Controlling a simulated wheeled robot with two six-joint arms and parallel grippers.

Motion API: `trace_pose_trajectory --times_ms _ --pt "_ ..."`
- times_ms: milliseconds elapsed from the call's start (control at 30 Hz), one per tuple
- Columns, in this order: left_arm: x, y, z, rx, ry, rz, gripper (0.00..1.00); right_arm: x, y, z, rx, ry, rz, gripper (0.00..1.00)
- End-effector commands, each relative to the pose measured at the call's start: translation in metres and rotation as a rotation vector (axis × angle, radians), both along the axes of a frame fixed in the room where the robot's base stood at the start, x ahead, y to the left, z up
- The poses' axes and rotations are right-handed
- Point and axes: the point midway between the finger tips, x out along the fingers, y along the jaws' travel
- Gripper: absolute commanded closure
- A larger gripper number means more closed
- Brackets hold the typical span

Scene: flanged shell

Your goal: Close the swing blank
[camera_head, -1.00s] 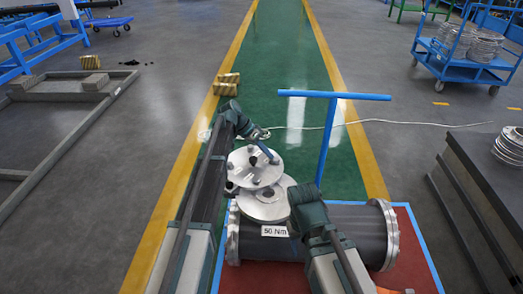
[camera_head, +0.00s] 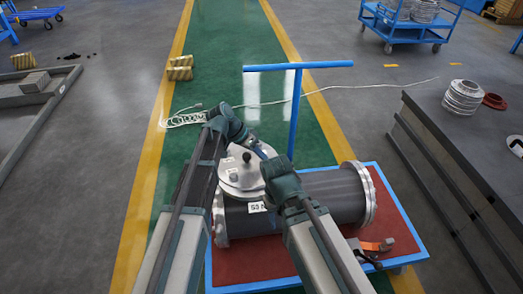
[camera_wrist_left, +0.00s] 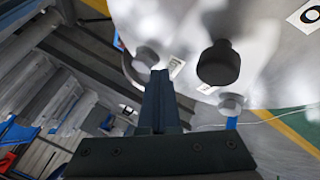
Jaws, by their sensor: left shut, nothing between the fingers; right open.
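The swing blank is the pale round metal disc (camera_head: 238,178) on top of the dark, flanged cylindrical shell (camera_head: 330,196). It carries a black knob, which shows large in the left wrist view (camera_wrist_left: 218,64). The disc appears to lie over the shell's top flange; my arms hide its right side, so I cannot tell how exactly they line up. My left gripper (camera_wrist_left: 160,90) is shut and empty, its fingertips close to the disc's edge and a bolt head; contact is unclear. My right gripper (camera_head: 264,156) is open beside the disc's right side, partly overlapped with the left arm.
The shell rests on a red-topped cart (camera_head: 240,262) with a blue edge and a blue T-shaped handle (camera_head: 297,68). An orange-handled tool (camera_head: 375,246) lies at its right. A dark bench (camera_head: 450,150) with metal rings stands right.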

Motion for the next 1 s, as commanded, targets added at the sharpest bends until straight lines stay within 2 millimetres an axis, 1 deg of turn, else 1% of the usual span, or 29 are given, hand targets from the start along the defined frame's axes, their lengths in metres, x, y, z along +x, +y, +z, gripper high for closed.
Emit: trace_pose_trajectory --times_ms 33,100,333,567,1000 --pt "-0.008 -0.001 0.0 -0.001 0.001 0.0 1.0 0.0 0.0 0.0 0.0 0.0 0.0 0.5" --pt "-0.014 -0.001 0.0 0.0 0.0 0.0 1.0 0.0 0.0 0.0 0.0 0.0 0.0 0.5" --pt "-0.024 -0.002 0.0 0.0 -0.001 -0.001 1.0 0.0 0.0 0.0 0.0 0.0 0.0 0.5" --pt "-0.027 -0.002 0.0 0.0 -0.001 -0.001 1.0 0.0 0.0 0.0 0.0 0.0 0.0 0.5" --pt "-0.026 -0.002 0.0 0.0 -0.001 -0.001 1.0 0.0 0.0 0.0 0.0 0.0 0.0 0.5"
